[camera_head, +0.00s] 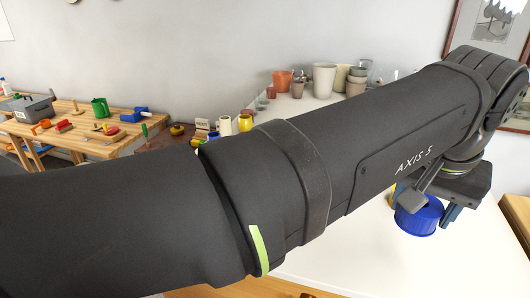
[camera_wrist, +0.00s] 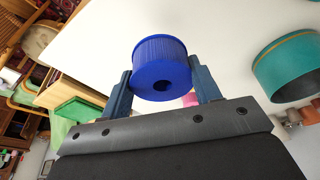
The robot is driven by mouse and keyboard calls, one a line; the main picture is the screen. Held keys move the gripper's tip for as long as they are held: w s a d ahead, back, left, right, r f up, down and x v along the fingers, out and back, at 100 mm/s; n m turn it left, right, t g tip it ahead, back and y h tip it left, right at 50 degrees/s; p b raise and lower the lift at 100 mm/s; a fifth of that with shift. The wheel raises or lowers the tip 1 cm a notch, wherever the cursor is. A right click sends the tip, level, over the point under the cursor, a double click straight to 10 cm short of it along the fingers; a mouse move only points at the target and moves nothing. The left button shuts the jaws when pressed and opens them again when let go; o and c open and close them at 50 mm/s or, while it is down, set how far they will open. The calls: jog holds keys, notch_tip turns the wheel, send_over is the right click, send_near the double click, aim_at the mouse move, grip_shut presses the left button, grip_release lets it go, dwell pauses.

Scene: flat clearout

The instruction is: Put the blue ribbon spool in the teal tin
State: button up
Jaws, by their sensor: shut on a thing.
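The blue ribbon spool (camera_wrist: 160,52) is a round drum with a hole in its end face. My gripper (camera_wrist: 160,80) is shut on it, with one blue-grey finger on each side in the wrist view. In the head view the spool (camera_head: 418,216) hangs under my gripper (camera_head: 425,208) at the right, over or near the white table. I cannot tell how high it is held. I do not see the tin in the head view.
The white table (camera_head: 365,248) has bare surface around the spool. Several pots, such as a tall pale one (camera_head: 324,80), stand at its far end. My arm hides much of the table. A wooden workbench (camera_head: 85,140) with tools stands at the far left.

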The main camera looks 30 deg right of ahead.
jog(key=w+d+n, duration=0.2)
jog(key=w+d, duration=0.1)
jog(key=w, duration=0.5)
jog(key=w+d+n, duration=0.1)
jog(key=w+d, duration=0.2)
jog(key=w, duration=0.5)
jog(key=w+a+f+n+t+y, duration=0.1)
jog(key=w+n, duration=0.1)
jog(key=w, duration=0.8)
jog(key=w+a+f+n, duration=0.1)
jog(key=w+a+n, duration=0.1)
jog(key=w, duration=0.9)
jog(key=f, duration=0.5)
jog(key=shift+s+d, duration=0.15)
jog(key=shift+s, duration=0.05)
jog(key=shift+f, duration=2.05)
jog(key=o, duration=0.6)
jog(key=shift+f, duration=0.15)
jog(key=o, duration=0.4)
